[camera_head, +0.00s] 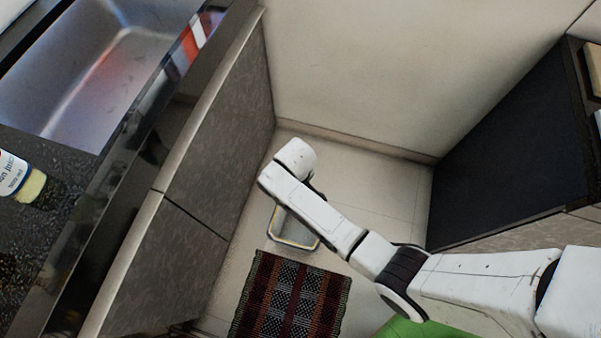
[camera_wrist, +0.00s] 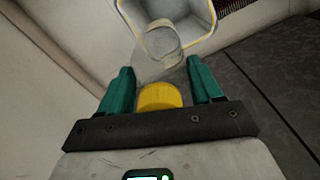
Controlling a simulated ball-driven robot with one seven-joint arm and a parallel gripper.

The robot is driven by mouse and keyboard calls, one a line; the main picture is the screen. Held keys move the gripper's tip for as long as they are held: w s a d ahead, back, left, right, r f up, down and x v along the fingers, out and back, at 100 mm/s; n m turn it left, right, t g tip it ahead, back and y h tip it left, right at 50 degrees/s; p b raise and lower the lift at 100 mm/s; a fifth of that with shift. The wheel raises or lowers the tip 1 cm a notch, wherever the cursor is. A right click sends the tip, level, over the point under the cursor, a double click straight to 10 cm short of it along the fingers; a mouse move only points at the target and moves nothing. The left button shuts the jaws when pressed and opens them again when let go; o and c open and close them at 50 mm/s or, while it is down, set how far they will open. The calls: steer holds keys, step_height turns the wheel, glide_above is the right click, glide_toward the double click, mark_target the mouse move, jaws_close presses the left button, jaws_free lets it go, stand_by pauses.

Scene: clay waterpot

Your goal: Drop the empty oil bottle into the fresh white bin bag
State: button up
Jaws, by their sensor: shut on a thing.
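In the wrist view, my gripper (camera_wrist: 160,72) has its teal fingers on either side of a clear, empty-looking bottle (camera_wrist: 163,42) with a yellow cap (camera_wrist: 160,96). The cap is near my palm, and the far end of the bottle points toward the bin. The bin (camera_wrist: 207,12) is open, with a pale lining and a yellowish edge; the bottle overlaps it in this view. Its height above the rim is unclear. In the head view, the bin (camera_head: 293,241) stands on the floor, partly covered by my arm. My gripper's fingers and the bottle are hidden there.
A dark woven rug (camera_head: 290,295) lies in front of the bin. A counter with a metal sink (camera_head: 95,70) and a labelled bottle (camera_head: 14,175) is at left. A dark cabinet (camera_head: 510,150) stands at right. Clear floor (camera_head: 385,195) lies between, with a wall behind.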

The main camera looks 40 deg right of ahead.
steer(key=shift+n, duration=0.5)
steer(key=f+b, duration=0.1)
steer(key=f, duration=0.1)
steer(key=s+f, duration=0.1)
steer(key=f, duration=0.2)
steer(key=s+f+b, duration=0.1)
steer(key=f, duration=0.2)
steer(key=shift+b, duration=0.35)
step_height(320, 180, down, 6)
steer(key=b, duration=0.5)
steer(key=shift+r+b, duration=0.15)
steer(key=shift+b, duration=0.25)
steer(key=shift+r, duration=0.1)
steer(key=o, duration=1.4)
step_height(320, 180, up, 11)
steer(key=p, duration=0.4)
steer(key=shift+p, duration=0.4)
